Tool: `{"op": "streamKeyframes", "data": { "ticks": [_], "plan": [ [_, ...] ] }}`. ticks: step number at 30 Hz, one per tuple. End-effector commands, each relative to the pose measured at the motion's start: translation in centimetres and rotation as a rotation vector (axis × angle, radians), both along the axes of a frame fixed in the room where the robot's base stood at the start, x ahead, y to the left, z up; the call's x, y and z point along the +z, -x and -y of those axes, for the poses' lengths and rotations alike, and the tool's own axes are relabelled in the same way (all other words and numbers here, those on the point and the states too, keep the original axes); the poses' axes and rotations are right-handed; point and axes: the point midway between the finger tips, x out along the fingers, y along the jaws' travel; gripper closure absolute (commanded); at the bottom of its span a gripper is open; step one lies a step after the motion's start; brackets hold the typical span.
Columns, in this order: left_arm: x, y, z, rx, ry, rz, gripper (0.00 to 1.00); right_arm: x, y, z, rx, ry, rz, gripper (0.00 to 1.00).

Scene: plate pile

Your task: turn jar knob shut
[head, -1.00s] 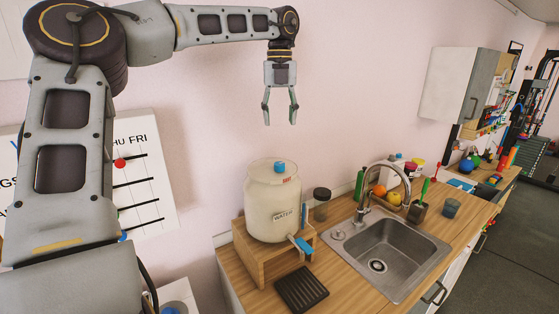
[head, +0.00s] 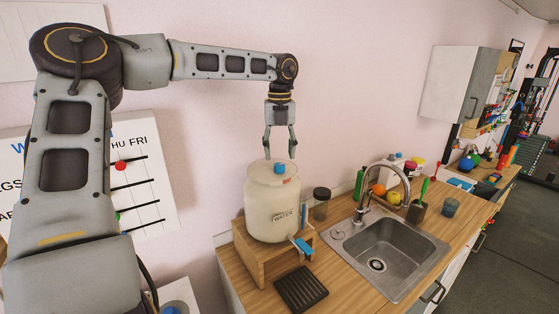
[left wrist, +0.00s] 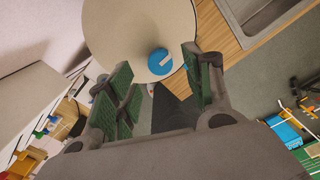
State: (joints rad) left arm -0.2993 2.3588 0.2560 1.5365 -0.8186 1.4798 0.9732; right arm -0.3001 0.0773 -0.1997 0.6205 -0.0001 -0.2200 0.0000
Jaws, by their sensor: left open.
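The water jar (head: 270,213) is a cream, round container marked WATER, standing upright on a wooden stand (head: 252,258) on the counter. Its blue knob (head: 280,169) sits on top of the lid, and a blue tap (head: 303,245) sticks out low at its front right. My left gripper (head: 280,156) points down just above the lid, open, with its fingertips close to the knob. My right gripper is not visible.
A black drip tray (head: 301,289) lies in front of the stand. A dark-lidded jar (head: 321,204) stands right of the water jar. A sink (head: 387,260) with a curved faucet (head: 385,166) is further right. The wall is close behind.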

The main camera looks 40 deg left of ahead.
Motion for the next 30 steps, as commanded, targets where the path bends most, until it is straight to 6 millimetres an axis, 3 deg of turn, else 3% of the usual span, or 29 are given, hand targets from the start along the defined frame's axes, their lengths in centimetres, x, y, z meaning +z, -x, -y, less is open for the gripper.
{"op": "streamKeyframes", "data": {
  "ticks": [10, 23, 30],
  "plan": [
    [-3.6, 0.0, 0.0, 0.000, 0.001, -0.001, 0.49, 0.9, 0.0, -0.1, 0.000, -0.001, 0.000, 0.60],
    [-4.2, 0.0, 0.0, 0.001, 0.001, 0.001, 0.49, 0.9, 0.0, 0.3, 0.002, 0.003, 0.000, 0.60],
    [-4.2, 0.0, 0.0, 0.000, 0.001, 0.001, 0.78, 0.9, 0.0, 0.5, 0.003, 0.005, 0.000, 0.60]
  ]
}}
